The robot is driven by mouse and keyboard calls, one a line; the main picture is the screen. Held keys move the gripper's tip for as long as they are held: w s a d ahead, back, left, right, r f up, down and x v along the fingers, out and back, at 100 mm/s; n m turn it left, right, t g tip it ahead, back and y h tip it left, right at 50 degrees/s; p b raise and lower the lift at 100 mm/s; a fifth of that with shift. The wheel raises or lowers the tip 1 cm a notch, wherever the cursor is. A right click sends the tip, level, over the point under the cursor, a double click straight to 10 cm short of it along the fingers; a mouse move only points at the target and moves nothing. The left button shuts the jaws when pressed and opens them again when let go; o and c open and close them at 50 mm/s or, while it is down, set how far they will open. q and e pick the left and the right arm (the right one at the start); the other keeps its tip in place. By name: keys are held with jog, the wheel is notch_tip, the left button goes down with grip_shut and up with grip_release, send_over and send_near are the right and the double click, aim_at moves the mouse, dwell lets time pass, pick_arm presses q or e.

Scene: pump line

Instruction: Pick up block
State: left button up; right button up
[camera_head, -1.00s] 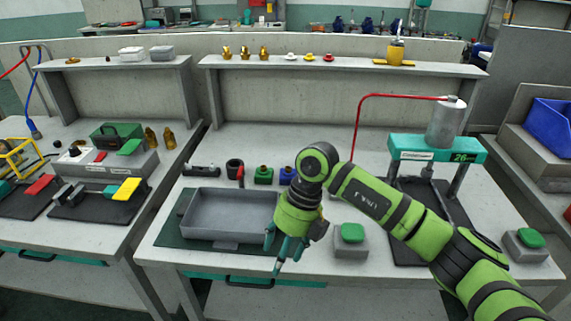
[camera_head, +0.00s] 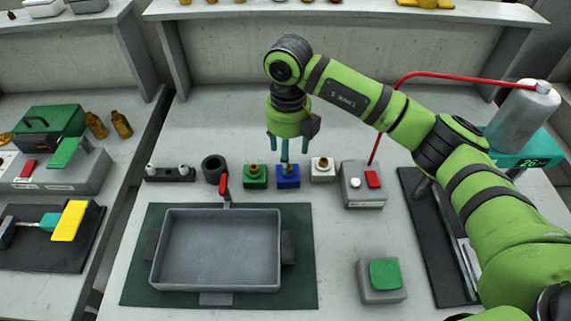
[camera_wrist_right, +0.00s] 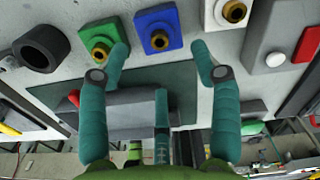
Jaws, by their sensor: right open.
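Three small blocks with brass fittings stand in a row behind the tray: a green block (camera_head: 255,176), a blue block (camera_head: 288,177) and a white block (camera_head: 322,169). In the right wrist view the green block (camera_wrist_right: 103,38), blue block (camera_wrist_right: 159,28) and white block (camera_wrist_right: 229,12) line the top. My right gripper (camera_head: 287,152) points down just above and behind the blue block, apart from it as far as I can tell. Its teal fingers (camera_wrist_right: 162,75) are spread and empty. My left gripper is not in view.
A grey tray (camera_head: 217,286) on a green mat (camera_head: 305,292) lies in front of the blocks. A black ring (camera_head: 214,168) stands left of them. A control box (camera_head: 362,185) stands to the right, with a green button box (camera_head: 382,280) nearer the front.

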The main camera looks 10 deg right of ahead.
aim_at(288, 175)
jog(key=shift+s+f+p, duration=0.2)
jog(key=shift+f+p, duration=0.3)
jog(key=shift+f, duration=0.45)
jog(key=f, duration=0.2)
jog(key=shift+w+f+p, duration=0.2)
jog(key=shift+f+p, duration=0.1)
jog(key=shift+d+f, duration=0.1)
jog(key=shift+f, duration=0.25)
jog(key=shift+w+f, duration=0.1)
grip_shut()
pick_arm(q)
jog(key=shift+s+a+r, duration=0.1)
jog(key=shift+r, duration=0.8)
